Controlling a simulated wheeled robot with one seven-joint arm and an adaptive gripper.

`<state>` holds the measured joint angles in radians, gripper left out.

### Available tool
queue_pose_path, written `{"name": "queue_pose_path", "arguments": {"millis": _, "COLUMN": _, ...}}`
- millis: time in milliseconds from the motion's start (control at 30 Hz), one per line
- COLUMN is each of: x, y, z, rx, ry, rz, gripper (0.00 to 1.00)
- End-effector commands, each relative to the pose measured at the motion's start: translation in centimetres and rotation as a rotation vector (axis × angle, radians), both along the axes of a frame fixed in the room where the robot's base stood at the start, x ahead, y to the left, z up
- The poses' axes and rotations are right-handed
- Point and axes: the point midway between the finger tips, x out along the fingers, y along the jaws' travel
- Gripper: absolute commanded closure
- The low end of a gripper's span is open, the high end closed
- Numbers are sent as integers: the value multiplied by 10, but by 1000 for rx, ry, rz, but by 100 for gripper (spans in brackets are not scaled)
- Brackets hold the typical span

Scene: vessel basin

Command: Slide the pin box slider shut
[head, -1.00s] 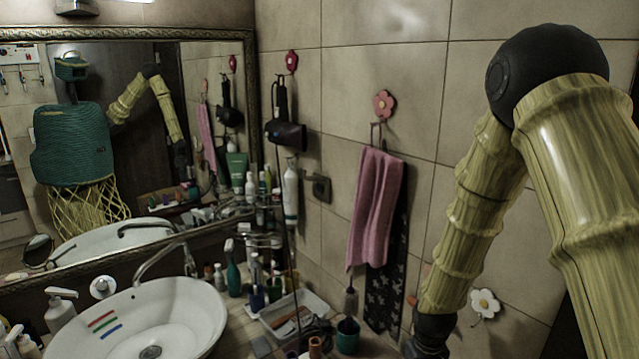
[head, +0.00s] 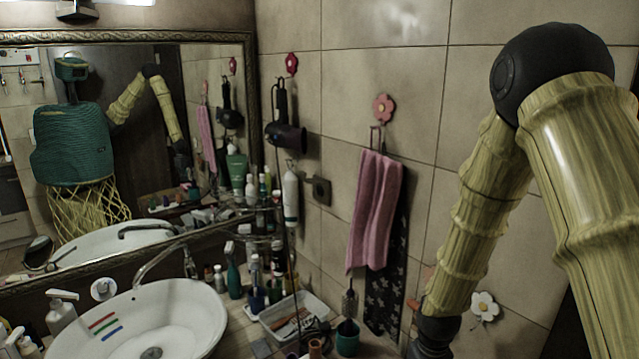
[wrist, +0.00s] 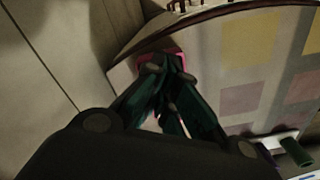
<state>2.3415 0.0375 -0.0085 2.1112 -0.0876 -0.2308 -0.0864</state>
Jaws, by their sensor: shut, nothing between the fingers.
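My gripper (wrist: 166,68) shows in the wrist view with its dark green fingers drawn together and nothing held between them. Its tips overlap a small pink-red piece (wrist: 176,57) on a pale panel with a curved upper edge. I cannot tell whether the tips touch this piece or hang above it. I cannot identify the pin box or its slider for certain; the fingers hide part of that area. In the head view my gripper is out of frame below the arm.
The pale panel (wrist: 215,60) bears faded coloured squares. A green cylinder (wrist: 297,151) lies at its lower right. In the head view, a sink (head: 190,325), a white tray (head: 322,309) and a green cup (head: 347,340) crowd the counter. A pink towel (head: 374,210) hangs on the tiled wall.

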Motion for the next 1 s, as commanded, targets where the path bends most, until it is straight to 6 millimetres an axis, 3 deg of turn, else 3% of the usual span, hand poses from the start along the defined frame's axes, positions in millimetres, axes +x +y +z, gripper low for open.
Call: {"name": "queue_pose_path", "arguments": {"millis": 1000, "x": 0, "y": 0, "z": 60, "rx": 0, "ry": 0, "rz": 0, "gripper": 100}}
